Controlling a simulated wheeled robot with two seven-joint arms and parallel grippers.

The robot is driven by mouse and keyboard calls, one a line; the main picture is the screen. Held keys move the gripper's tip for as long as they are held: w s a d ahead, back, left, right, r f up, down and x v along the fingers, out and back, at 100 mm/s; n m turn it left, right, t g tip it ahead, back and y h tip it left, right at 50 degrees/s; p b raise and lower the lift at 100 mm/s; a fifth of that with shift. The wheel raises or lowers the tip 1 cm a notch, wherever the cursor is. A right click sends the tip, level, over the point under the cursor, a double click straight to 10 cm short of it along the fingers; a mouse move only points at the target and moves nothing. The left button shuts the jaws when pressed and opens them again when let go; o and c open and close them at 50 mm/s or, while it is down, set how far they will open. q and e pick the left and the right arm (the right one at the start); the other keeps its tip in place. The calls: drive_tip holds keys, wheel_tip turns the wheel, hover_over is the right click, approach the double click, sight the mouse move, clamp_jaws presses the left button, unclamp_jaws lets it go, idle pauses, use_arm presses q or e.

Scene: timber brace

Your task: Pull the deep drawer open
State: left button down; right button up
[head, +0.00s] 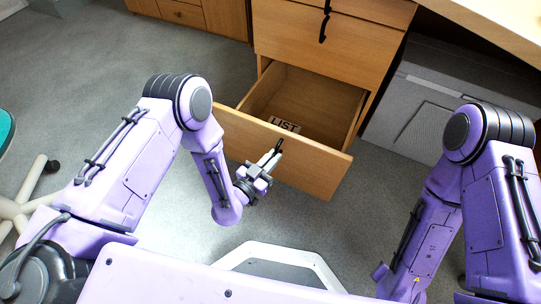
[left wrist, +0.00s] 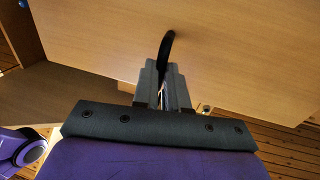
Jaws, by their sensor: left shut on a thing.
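The deep drawer (head: 310,168) is the lowest drawer of a wooden cabinet and stands well open in the head view. In the left wrist view the fingers (left wrist: 163,85) close around the dark curved handle (left wrist: 166,48) against the wooden front. My right arm shows at the right of the head view, but its gripper is out of view.
Upper drawers (head: 330,45) of the cabinet are shut, with dark handles. A grey box-like unit (head: 425,110) stands right of the cabinet. A chair base (head: 30,195) is at the left. Grey floor (head: 185,235) is free around the drawer.

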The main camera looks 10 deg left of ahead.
use_arm(q)
drive_tip(key=c, duration=1.2)
unclamp_jaws()
drive_tip(key=shift+o, duration=0.2)
drive_tip(key=p+v, duration=0.4)
drive_tip(key=v, duration=0.6)
drive_tip(key=shift+s, duration=0.25)
drive_tip(key=shift+a, duration=0.1)
